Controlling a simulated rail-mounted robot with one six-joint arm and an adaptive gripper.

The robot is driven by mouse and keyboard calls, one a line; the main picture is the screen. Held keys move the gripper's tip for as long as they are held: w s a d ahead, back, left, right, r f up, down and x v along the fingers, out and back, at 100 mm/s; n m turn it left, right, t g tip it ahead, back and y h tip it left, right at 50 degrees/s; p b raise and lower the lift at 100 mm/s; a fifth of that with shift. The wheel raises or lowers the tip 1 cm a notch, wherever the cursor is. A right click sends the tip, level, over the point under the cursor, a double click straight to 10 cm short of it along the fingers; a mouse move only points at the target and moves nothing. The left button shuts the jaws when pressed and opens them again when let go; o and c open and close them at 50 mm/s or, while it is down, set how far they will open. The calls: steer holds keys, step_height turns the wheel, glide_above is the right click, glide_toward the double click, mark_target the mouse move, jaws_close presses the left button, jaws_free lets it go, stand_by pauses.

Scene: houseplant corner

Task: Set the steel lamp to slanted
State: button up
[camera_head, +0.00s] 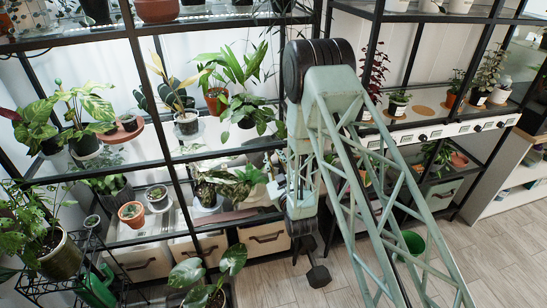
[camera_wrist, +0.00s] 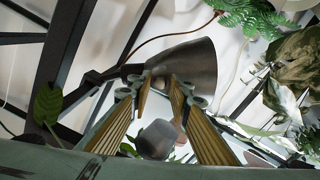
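The steel lamp's dark metal cone-shaped shade (camera_wrist: 192,62) is in the middle of the wrist view, tilted, with its wide end toward the upper right. A dark bracket joins its narrow end at the left. My gripper (camera_wrist: 160,88) has its two ribbed, gold-coloured fingers apart, with their tips in front of the shade's lower edge. I cannot tell whether they touch it. A rounded grey piece (camera_wrist: 157,140) shows between the fingers, and I cannot tell what it is. In the head view I cannot make out the lamp, and my arm covers the middle.
Black-framed shelves (camera_head: 150,110) with several potted plants stand close around my arm. Leaves (camera_wrist: 290,85) crowd the right of the wrist view, and a dark post (camera_wrist: 66,55) stands at its left. A green bucket (camera_head: 411,243) is on the floor, which is clear at the lower right.

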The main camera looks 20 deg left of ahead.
mark_target(265, 149)
steer(key=v, duration=1.1)
steer(key=shift+s+d, duration=0.3)
steer(key=shift+a, duration=0.1)
